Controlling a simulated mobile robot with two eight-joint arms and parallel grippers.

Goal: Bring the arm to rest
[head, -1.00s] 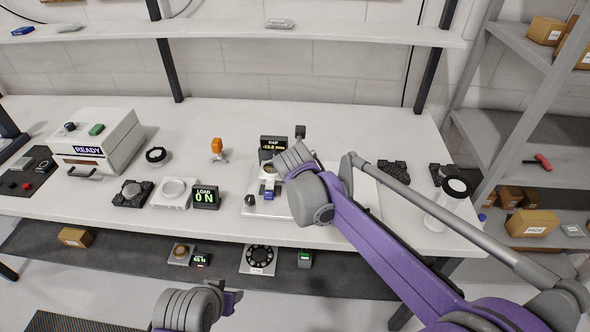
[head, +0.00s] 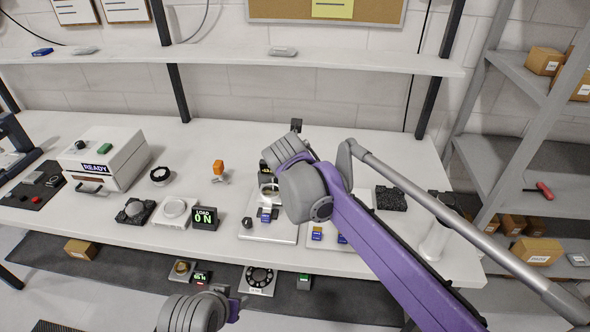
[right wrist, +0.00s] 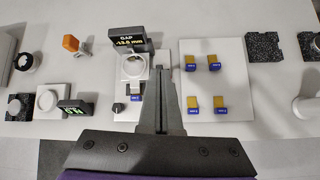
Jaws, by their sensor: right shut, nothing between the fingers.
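My right arm (head: 385,255) reaches in from the right over the bench. In the right wrist view the right gripper (right wrist: 160,80) is shut and empty, above the mirror fixture (right wrist: 132,80) with its round clear ring. The fixture's plate (head: 262,230) shows in the head view, partly hidden behind my right wrist. The fixture's display (right wrist: 126,40) reads GAP with about -13.5 mm. My left gripper (head: 232,304) is low at the bottom edge of the head view, in front of the bench. Its fingers do not show clearly.
A white tray (right wrist: 211,85) with several blue-and-gold pieces lies right of the fixture. A LOAD display (head: 204,217) reads 0 N. A READY box (head: 112,160) stands at left, an orange-topped part (head: 218,170) behind. Shelving (head: 505,165) stands at right.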

